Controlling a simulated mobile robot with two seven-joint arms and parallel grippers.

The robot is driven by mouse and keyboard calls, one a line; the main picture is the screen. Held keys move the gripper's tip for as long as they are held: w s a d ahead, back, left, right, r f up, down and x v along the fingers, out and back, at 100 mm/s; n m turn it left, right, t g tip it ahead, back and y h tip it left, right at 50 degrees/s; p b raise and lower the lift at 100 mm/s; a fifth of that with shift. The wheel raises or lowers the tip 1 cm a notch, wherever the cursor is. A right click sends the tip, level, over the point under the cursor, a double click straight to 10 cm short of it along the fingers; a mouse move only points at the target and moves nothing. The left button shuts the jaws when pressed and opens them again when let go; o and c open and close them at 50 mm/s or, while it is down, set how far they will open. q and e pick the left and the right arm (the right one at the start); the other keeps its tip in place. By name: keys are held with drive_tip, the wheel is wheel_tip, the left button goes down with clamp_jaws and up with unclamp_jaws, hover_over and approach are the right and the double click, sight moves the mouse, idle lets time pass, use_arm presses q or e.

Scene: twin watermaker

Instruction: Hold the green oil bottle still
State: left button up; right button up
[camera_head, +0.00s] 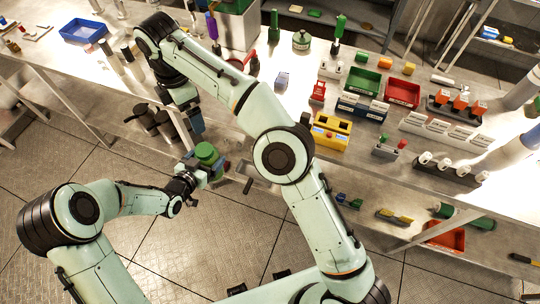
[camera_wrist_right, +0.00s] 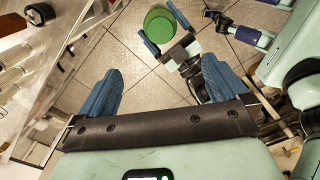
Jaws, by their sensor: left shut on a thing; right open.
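The green oil bottle (camera_head: 206,153) is held in my left gripper (camera_head: 208,165), in front of the bench edge and over the floor. In the right wrist view the bottle's round green end (camera_wrist_right: 160,25) sits between the blue fingers of my left gripper (camera_wrist_right: 162,28). My right gripper (camera_wrist_right: 161,66) is open and empty, its two blue fingers wide apart. The bottle is beyond its fingertips and not between them. In the head view only part of my right gripper (camera_head: 196,122) shows, just above the bottle; its finger gap is hidden there.
The long bench (camera_head: 262,118) runs across behind the bottle. It carries a green bin (camera_head: 364,82), a red bin (camera_head: 402,92), a yellow box (camera_head: 331,132) and a blue tray (camera_head: 83,31). A red tray (camera_head: 444,236) is low at the right. Tiled floor is clear below.

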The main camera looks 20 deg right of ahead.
drive_tip(key=w+a+f+m+t+y, duration=0.25)
drive_tip(key=a+f+m+y, duration=0.45)
drive_tip(key=f+m, duration=0.4)
drive_tip(key=d+f+m+t+h, duration=0.3)
drive_tip(key=d+f+m+t, duration=0.1)
drive_tip(key=d+f+m, duration=1.35)
drive_tip(key=s+d+f+g+h, duration=0.1)
drive_tip(key=s+d+f+g, duration=0.25)
drive_tip(key=s+f, duration=0.7)
drive_tip(key=s+d+f+n+g, duration=0.1)
drive_tip(key=s+f, duration=0.2)
drive_tip(key=s, duration=0.8)
drive_tip(key=s+d+f+n+g, duration=0.1)
drive_tip(key=s+f+n+g, duration=0.1)
drive_tip(key=s, duration=1)
drive_tip(key=shift+s+f+g+y, duration=0.2)
drive_tip(key=shift+f+g+y, duration=0.15)
drive_tip(key=shift+f, duration=0.45)
